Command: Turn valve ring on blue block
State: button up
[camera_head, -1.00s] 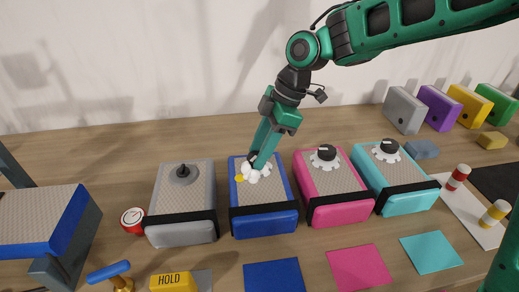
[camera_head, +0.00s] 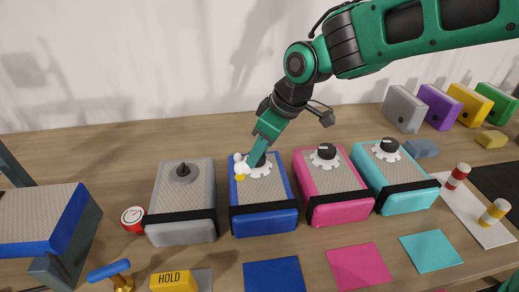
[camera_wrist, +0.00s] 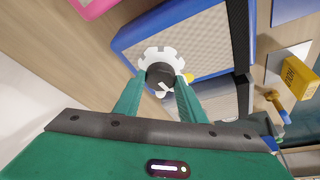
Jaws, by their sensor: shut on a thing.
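The blue block (camera_head: 265,222) stands on the table in the middle of the row, with a grey textured top. It also shows in the wrist view (camera_wrist: 122,46). A white toothed valve ring (camera_head: 256,170) sits on it around a black knob, with a yellow mark (camera_head: 240,177) at its left edge. In the wrist view the white ring (camera_wrist: 162,53), the black knob (camera_wrist: 160,74) and the yellow mark (camera_wrist: 188,77) show clearly. My gripper (camera_wrist: 161,78) comes down from above, its fingers closed on opposite sides of the knob at the ring's centre. The fingertip contact is partly hidden.
A grey block (camera_head: 182,230) stands to the left, a pink block (camera_head: 340,213) and a cyan block (camera_head: 408,198) to the right, the latter two with similar knobs. A red gauge (camera_head: 133,219) is beside the grey block. Coloured mats (camera_head: 274,275) lie in front.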

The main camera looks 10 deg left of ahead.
jog(key=shift+w+r+m, duration=0.1)
jog(key=shift+w+m, duration=0.05)
jog(key=shift+m, duration=0.35)
jog(key=o, duration=1)
jog(key=shift+o, duration=0.2)
jog(key=v, duration=1)
jog(key=shift+s+r, duration=0.2)
jog(key=shift+r, duration=0.1)
jog(key=shift+d, duration=0.15)
